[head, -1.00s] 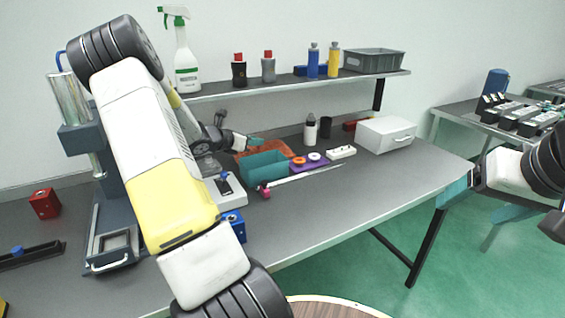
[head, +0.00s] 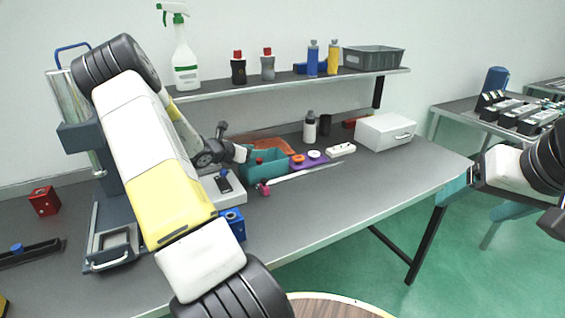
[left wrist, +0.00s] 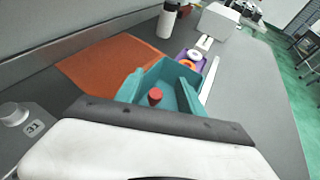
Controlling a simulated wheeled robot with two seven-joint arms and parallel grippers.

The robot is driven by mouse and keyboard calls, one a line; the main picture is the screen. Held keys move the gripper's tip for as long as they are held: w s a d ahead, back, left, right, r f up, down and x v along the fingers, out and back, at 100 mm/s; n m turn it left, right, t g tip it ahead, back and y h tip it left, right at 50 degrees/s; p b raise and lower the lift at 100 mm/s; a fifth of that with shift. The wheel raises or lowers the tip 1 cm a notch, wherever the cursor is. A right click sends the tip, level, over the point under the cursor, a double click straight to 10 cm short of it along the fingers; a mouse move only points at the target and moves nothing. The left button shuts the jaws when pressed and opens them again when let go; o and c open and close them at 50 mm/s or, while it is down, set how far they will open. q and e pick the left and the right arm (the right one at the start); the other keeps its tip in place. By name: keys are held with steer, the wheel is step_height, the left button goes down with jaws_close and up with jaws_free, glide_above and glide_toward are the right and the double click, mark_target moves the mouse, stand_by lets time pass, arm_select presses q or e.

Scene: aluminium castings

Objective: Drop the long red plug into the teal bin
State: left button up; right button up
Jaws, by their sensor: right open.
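The teal bin (head: 268,172) stands on the workbench near the middle of the head view. It also shows in the left wrist view (left wrist: 165,68). The red plug (left wrist: 155,97) shows as a round red end with a short dark red side, within the outline of the bin. In the head view it is a small red spot (head: 259,161) at the bin. My left gripper (head: 252,154) is at the bin's left side, its teal fingers blending with the bin. They look apart, with a gap around the plug. The plug's lower part is hidden. My right gripper (head: 470,175) is open and empty, off the bench's right end.
An orange mat (head: 270,144) lies behind the bin. A pink-ended rod (head: 264,188) lies in front. The front right bench top is clear.

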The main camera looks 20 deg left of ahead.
arm_select(q)
steer(key=shift+s, duration=0.1)
steer(key=v, duration=0.7)
steer(key=shift+s+r, duration=0.15)
steer(key=shift+s, duration=0.1)
steer(key=shift+a, duration=0.15)
steer(key=s+d+r+m+g+h, duration=0.1)
steer(key=s+d+r+m+g, duration=0.2)
steer(key=d+m, duration=0.4)
steer(key=s+d+r+m+g+h, duration=0.15)
steer(key=d+r+m, duration=0.25)
steer(key=d, duration=0.6)
steer(key=s+d+r+m+g, duration=0.2)
steer(key=s+d+r+m, duration=0.15)
steer(key=d+m, duration=0.35)
steer(key=s+d+r+m+y, duration=0.2)
steer(key=s+d+m, duration=0.1)
steer(key=s+m, duration=0.4)
steer(key=s+d+r+m+y, duration=0.2)
steer(key=s+d+r+m, duration=0.1)
steer(key=s+m, duration=0.5)
steer(key=shift+s+d+r, duration=0.15)
steer(key=shift+s, duration=1.6)
